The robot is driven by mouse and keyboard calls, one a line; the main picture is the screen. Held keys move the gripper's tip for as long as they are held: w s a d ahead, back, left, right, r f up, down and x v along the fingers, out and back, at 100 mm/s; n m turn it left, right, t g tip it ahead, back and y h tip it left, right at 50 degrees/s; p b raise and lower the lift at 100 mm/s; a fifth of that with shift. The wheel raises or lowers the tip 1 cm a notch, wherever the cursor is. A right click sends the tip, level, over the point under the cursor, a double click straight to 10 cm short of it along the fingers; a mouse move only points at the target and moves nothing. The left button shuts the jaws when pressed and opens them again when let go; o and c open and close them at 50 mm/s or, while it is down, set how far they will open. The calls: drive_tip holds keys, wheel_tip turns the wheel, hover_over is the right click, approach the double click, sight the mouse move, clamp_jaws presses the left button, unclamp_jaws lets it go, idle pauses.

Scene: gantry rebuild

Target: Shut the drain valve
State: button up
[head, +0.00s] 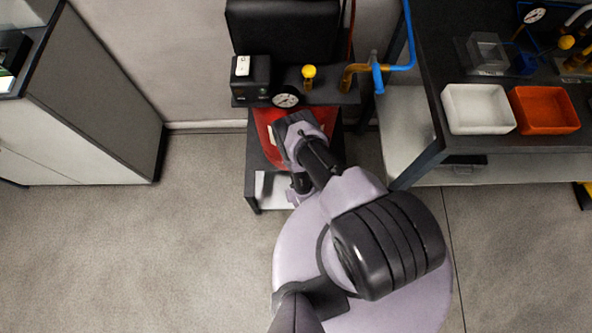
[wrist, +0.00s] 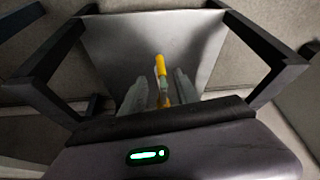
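The drain valve shows in the wrist view as a yellow lever (wrist: 160,66) on a small pale stem, with more yellow low between the fingers. My gripper (wrist: 160,88) has its two grey fingers apart, one on each side of the valve. I cannot tell whether either finger touches it. The lever's far end reaches beyond the fingertips, toward the top of the picture. In the head view, the valve is hidden below the red tank (head: 264,124) and my arm.
A dark-legged stand frames a grey panel (wrist: 205,45) behind the valve, with legs close on both sides. Above the tank are a pressure gauge (head: 286,97) and a yellow knob (head: 309,72). A workbench with a white bin (head: 478,109) stands right. Floor at left is clear.

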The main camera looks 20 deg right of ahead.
drive_tip(key=b+x, duration=0.5)
drive_tip(key=x, duration=0.3)
drive_tip(key=shift+f+b, duration=0.15)
drive_tip(key=shift+b, duration=0.25)
drive_tip(key=shift+w+f+b, duration=0.3)
drive_tip(key=shift+f+b, duration=0.1)
clamp_jaws()
idle(0.4)
